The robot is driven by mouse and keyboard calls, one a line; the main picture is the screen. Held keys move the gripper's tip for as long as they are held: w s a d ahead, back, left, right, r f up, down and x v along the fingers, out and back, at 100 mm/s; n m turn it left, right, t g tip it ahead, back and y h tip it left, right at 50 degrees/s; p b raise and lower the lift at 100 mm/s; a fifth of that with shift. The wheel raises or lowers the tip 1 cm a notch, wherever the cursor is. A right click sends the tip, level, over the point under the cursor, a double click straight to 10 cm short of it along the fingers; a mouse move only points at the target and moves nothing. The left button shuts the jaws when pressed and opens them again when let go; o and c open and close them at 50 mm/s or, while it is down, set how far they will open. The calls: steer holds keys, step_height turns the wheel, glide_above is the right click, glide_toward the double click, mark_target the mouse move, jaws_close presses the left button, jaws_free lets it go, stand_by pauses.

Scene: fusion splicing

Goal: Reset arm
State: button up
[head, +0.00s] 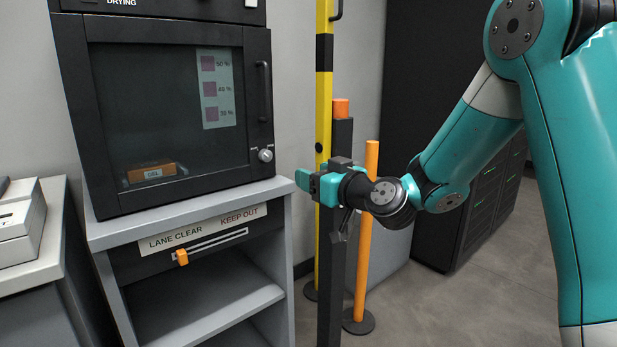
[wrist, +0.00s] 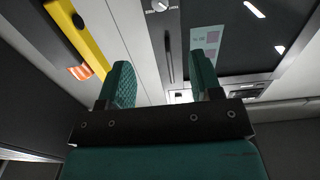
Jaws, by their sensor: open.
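My gripper (head: 304,184) is at the end of my teal arm, in the middle of the head view, pointing left toward the dark drying cabinet (head: 160,35). In the wrist view its two teal fingers (wrist: 160,88) stand apart with nothing between them. The gripper is in front of a dark post with an orange top and to the right of the cabinet, apart from the cabinet. The cabinet's glass door is closed, with an orange box (head: 152,172) behind it.
A grey stand (head: 190,212) under the cabinet bears a "LANE CLEAR / KEEP OUT" slider (head: 182,257). A yellow pole (head: 323,100) and an orange pole (head: 366,230) stand close by the gripper. A black rack (head: 480,220) stands behind my arm. Open floor (head: 500,290) shows at lower right.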

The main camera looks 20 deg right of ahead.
steer(key=shift+a, duration=0.1)
steer(key=s+a+f+n+g+y, duration=0.1)
steer(key=s+a+n+g+y, duration=0.1)
steer(key=s+a+g, duration=0.5)
steer(key=s+a+f+n+g+y, duration=0.1)
steer(key=s+a+f+n+g, duration=0.15)
steer(key=s+a, duration=0.45)
steer(key=s+d+f+m+g+h, duration=0.15)
steer(key=s+g, duration=0.25)
steer(key=s, duration=0.6)
steer(key=s+d+f+g+h, duration=0.1)
steer(key=s+d+g+h, duration=0.25)
steer(key=s, duration=0.55)
step_height(320, 180, up, 24)
steer(key=p, duration=2.3)
steer(key=shift+a+f+y+p, duration=0.15)
steer(key=shift+a+y+p, duration=0.15)
steer(key=shift+a, duration=0.1)
steer(key=shift+c, duration=0.4)
